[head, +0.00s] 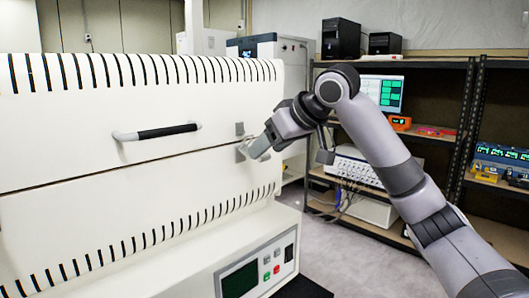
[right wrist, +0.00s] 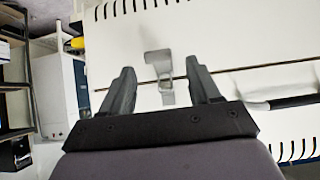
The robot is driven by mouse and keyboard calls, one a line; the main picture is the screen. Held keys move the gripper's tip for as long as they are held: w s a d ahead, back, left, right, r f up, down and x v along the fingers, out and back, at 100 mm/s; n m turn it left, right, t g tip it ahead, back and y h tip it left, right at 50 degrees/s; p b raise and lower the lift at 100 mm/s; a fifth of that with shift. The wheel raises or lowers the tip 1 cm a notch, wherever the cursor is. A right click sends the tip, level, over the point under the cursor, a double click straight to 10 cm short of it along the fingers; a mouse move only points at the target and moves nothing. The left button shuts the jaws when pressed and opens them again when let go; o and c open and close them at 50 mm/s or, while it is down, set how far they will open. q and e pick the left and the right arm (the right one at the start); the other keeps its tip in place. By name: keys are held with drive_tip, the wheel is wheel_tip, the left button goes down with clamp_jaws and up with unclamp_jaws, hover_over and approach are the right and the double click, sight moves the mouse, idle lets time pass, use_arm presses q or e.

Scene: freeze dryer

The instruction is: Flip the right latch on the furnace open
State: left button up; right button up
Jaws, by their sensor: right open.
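The furnace (head: 70,140) is a large white box with a seam across its front, filling the left of the head view. Its right latch (head: 239,129) is a small grey metal piece at the right end of the front, by the seam. My right gripper (head: 256,148) is at the latch, partly hiding its lower part. In the right wrist view the latch (right wrist: 158,60) lies between and just beyond the two spread fingers of my right gripper (right wrist: 160,75). The gripper is open; I cannot tell whether a finger touches the latch. My left gripper is not in view.
A black-and-chrome handle (head: 157,132) sticks out of the furnace front, left of the latch. A control panel (head: 258,268) is below. A dark shelf rack (head: 466,120) with instruments stands behind my right arm. Grey floor (head: 335,250) lies open between.

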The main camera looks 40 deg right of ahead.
drive_tip(key=v, duration=0.4)
drive_tip(key=shift+s+r, duration=0.15)
idle(0.4)
